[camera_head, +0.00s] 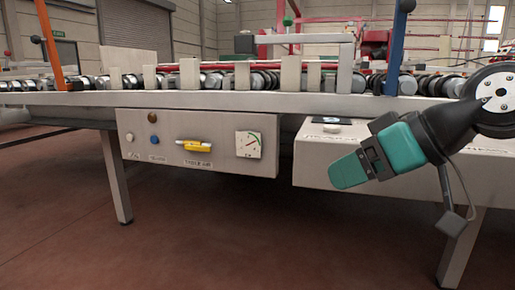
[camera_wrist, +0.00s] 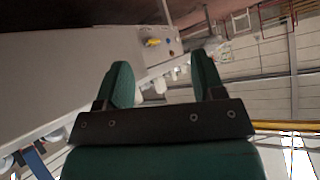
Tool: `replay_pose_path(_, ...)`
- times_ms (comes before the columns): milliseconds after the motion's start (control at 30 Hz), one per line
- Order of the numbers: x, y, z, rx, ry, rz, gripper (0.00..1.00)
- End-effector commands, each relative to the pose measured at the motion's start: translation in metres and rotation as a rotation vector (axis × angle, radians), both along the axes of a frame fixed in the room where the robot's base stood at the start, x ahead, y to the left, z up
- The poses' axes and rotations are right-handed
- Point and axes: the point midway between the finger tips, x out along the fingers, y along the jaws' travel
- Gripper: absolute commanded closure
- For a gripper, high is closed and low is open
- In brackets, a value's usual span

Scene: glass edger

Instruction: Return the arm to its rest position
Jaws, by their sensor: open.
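My gripper (camera_head: 350,170) shows at the right of the head view, at the end of my dark arm, in front of the grey box under the conveyor table. Its green fingers point left and slightly down. In the wrist view my gripper (camera_wrist: 163,82) has its two green fingers apart with nothing between them. It is open and empty. From these views I cannot tell how far it is from the grey box behind it.
The grey box (camera_head: 312,160) is behind my gripper. The roller table (camera_head: 200,100) spans above. Red floor (camera_head: 200,220) is clear below.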

Motion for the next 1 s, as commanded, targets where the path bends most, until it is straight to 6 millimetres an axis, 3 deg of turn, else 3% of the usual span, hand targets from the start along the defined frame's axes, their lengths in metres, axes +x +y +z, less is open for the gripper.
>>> replay_pose_path(33,-0.028,0.008,-0.013,-0.049,0.117,0.024,0.38)
replay_pose_path(133,-0.078,0.009,-0.046,-0.157,0.326,0.037,0.38)
replay_pose_path(300,-0.159,-0.01,-0.083,-0.36,0.614,0.041,0.38)
replay_pose_path(667,-0.151,-0.01,0.039,-0.342,0.596,0.033,0.38)
replay_pose_path(1000,-0.15,-0.01,0.167,-0.341,0.594,0.034,0.38)
